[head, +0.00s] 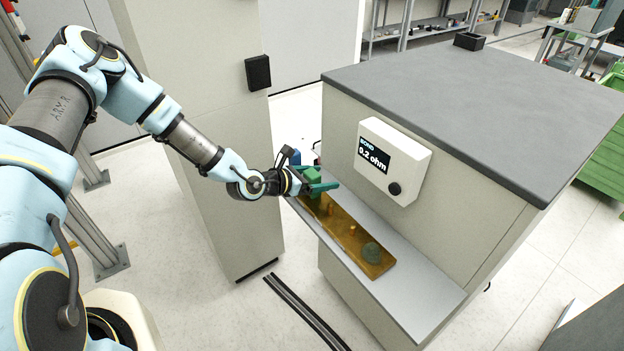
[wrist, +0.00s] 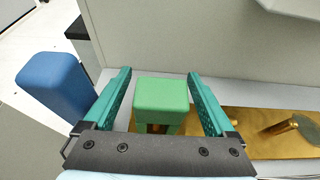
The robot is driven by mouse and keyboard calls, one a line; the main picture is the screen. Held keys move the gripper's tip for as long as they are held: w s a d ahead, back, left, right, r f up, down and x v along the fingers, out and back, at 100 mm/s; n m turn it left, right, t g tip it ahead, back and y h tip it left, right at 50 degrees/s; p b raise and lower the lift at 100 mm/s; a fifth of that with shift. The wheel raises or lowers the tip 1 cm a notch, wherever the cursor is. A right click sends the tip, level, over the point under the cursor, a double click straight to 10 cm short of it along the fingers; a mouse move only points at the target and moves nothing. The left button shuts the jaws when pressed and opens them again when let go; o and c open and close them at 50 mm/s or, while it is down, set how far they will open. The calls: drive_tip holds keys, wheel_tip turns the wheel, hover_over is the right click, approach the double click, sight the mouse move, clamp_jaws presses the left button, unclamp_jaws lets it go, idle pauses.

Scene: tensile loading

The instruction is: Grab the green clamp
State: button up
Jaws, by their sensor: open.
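The green clamp (wrist: 162,95) is a block-shaped piece standing at the left end of a brass-coloured plate. In the wrist view it sits between the two teal fingers of my gripper (wrist: 165,100), with a small gap visible on each side. In the head view the clamp (head: 312,174) is partly covered by my gripper (head: 318,186), which is at the far end of the shelf. My gripper is open, and its fingers are around the clamp without visibly closing on it. The clamp's lower part is partly hidden by the gripper's palm bar.
A blue block (wrist: 54,85) stands left of the fingers. The brass plate (head: 345,231) lies on a narrow grey shelf (head: 426,297) and carries small posts and a dark round disc (head: 372,252). A meter box (head: 393,160) reading 0.2 ohm is on the cabinet wall above.

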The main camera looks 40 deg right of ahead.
clamp_jaws()
idle(0.7)
